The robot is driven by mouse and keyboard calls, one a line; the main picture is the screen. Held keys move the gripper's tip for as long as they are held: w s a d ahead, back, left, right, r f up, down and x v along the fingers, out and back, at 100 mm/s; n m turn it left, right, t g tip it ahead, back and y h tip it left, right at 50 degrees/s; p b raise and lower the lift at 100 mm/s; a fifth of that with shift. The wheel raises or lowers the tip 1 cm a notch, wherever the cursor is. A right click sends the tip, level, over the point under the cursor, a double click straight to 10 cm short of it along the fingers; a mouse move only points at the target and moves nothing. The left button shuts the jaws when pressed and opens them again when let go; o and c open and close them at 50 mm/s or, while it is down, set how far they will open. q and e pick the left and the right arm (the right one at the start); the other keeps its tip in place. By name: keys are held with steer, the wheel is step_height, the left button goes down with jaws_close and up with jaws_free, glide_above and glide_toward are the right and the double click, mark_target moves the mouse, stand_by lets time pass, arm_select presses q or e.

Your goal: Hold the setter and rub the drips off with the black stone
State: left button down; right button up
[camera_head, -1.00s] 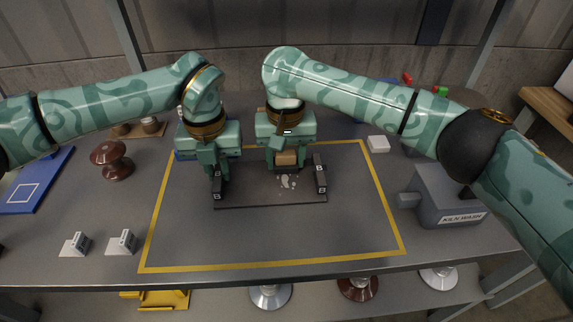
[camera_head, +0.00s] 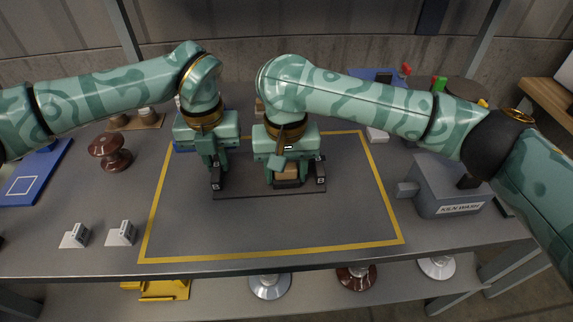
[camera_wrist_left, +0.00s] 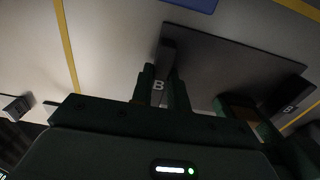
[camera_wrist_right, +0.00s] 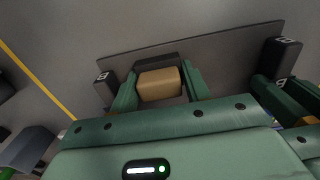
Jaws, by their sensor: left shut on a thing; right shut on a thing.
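The setter (camera_head: 245,194) is a thin dark slab with black blocks marked B at its left and right ends, lying inside the yellow outline. My left gripper (camera_head: 216,178) is shut on the left B block, also seen in the left wrist view (camera_wrist_left: 158,85). My right gripper (camera_head: 288,178) is shut on the stone (camera_wrist_right: 160,83), which has a tan back and a black face. The stone is over the setter's right part, close to the right B block (camera_head: 320,176); I cannot tell whether it touches the slab. No drips show now; the stone and gripper hide that part.
A grey box labelled KILN WASH (camera_head: 450,190) stands on the right. A brown insulator (camera_head: 110,152) and a blue mat (camera_head: 38,172) are on the left. Two small white stands (camera_head: 122,233) sit at front left. The table in front of the setter is clear.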

steer(key=shift+w, duration=3.5)
steer(key=shift+s, duration=3.9)
arm_select(q)
steer(key=shift+w, duration=0.1)
arm_select(e)
step_height(320, 180, up, 2)
steer(key=shift+w+r, duration=0.1)
steer(key=shift+r, duration=3)
arm_select(q)
steer(key=c, duration=1.3)
jaws_free()
steer(key=shift+r, duration=0.1)
step_height(320, 180, up, 12)
steer(key=shift+f, duration=0.15)
arm_select(e)
steer(key=shift+f, duration=0.1)
